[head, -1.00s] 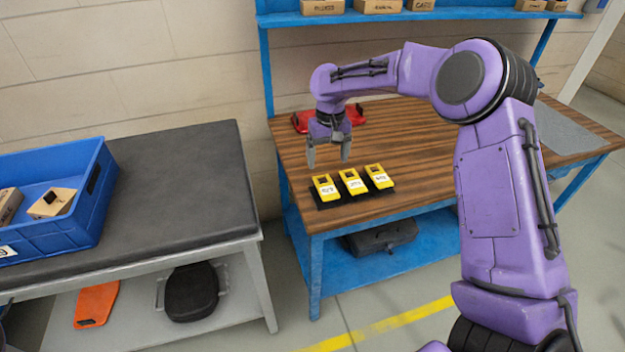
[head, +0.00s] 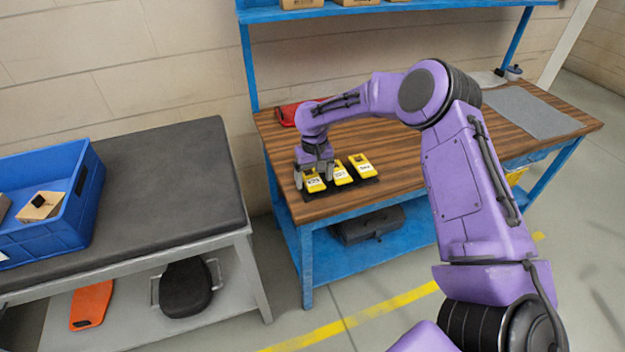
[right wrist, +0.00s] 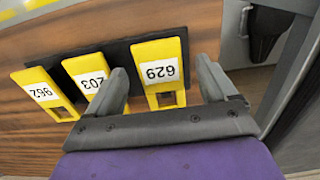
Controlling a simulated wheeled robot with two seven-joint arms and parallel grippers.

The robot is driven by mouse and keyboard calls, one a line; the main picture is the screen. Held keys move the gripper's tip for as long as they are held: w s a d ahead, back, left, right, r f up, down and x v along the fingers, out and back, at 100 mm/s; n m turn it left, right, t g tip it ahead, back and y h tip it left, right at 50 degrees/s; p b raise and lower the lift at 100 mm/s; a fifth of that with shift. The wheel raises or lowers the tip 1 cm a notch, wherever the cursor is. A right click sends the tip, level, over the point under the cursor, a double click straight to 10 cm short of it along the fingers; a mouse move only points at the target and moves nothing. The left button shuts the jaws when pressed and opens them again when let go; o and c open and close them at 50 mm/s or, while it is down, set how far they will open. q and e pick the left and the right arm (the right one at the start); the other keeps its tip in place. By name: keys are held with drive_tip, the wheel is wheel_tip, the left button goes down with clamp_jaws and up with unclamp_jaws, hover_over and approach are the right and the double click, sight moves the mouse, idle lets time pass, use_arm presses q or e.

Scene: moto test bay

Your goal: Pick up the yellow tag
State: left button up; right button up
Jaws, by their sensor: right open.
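Three yellow tags with white number labels stand in a row on a black base (head: 345,188) on the wooden bench. In the head view they are the left tag (head: 315,185), the middle tag (head: 341,178) and the right tag (head: 361,165). My right gripper (head: 314,175) is at the left tag, its jaws open. In the right wrist view my right gripper (right wrist: 162,72) has its fingers on either side of the tag labelled 629 (right wrist: 160,72), with gaps visible. Tags 203 (right wrist: 88,82) and 962 (right wrist: 42,92) stand beside it. My left gripper is out of view.
The neighbouring 203 tag is close to one finger. A red item (head: 287,115) lies at the back of the wooden bench (head: 415,150). A blue crate (head: 65,225) stands on the dark-topped table (head: 175,190) to the left.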

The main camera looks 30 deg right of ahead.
drive_tip(key=shift+w+f+p, duration=0.1)
drive_tip(key=shift+f+p, duration=0.2)
idle(0.4)
drive_tip(key=c, duration=1.1)
